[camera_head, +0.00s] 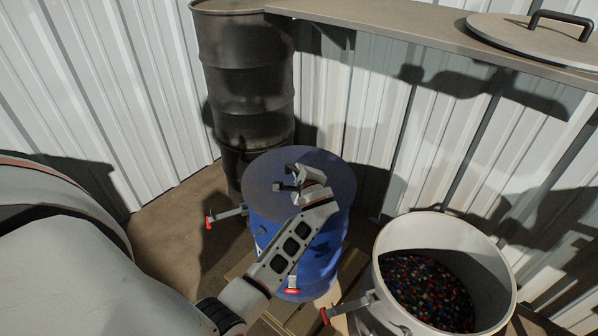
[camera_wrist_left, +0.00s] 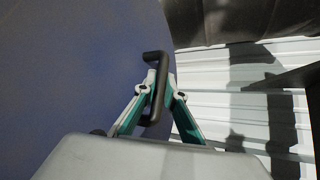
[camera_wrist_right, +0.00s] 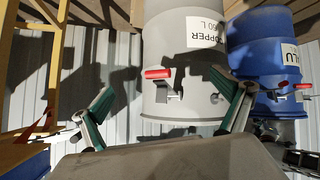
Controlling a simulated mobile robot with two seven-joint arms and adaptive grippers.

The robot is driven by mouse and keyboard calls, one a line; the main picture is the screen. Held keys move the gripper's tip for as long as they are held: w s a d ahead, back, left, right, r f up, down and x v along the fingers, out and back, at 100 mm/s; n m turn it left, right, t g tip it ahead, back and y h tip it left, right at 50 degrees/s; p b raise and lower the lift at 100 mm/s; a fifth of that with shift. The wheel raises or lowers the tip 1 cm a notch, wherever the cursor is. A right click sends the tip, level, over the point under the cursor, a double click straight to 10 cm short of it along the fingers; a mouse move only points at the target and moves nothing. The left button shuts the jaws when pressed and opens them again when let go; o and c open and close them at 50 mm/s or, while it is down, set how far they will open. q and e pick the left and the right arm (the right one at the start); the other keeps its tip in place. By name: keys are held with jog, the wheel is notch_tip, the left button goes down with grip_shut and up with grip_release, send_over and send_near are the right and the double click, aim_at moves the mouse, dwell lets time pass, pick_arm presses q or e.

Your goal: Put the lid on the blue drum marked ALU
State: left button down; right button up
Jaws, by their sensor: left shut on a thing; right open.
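The blue drum (camera_head: 325,250) stands at the middle of the head view. Its ALU label shows on the drum (camera_wrist_right: 262,65) in the right wrist view. A round dark blue lid (camera_head: 335,172) covers the drum's top; I cannot tell whether it rests on the rim or is slightly above it. My left gripper (camera_head: 300,184) is over the lid, shut on its black handle (camera_wrist_left: 158,80). In the left wrist view, the gripper's fingers (camera_wrist_left: 160,92) lie on both sides of the handle. My right gripper (camera_wrist_right: 170,105) is open and empty, in front of the grey drum.
The grey drum (camera_head: 385,245), open and holding coloured scrap (camera_head: 425,290), stands right of the blue one. Red-tipped clamps (camera_head: 230,215) stick out beside the drums. A black drum (camera_head: 245,80) stands behind. A shelf (camera_head: 390,25) carries another lid (camera_head: 500,30).

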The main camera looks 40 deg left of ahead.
pick_arm(q)
jog(key=shift+r, duration=0.15)
jog(key=c, duration=2)
grip_release()
jog(key=shift+c, duration=0.2)
jog(key=shift+s+f, duration=0.1)
jog(key=shift+f, duration=0.15)
jog(key=v, duration=1.2)
jog(key=shift+r, duration=0.25)
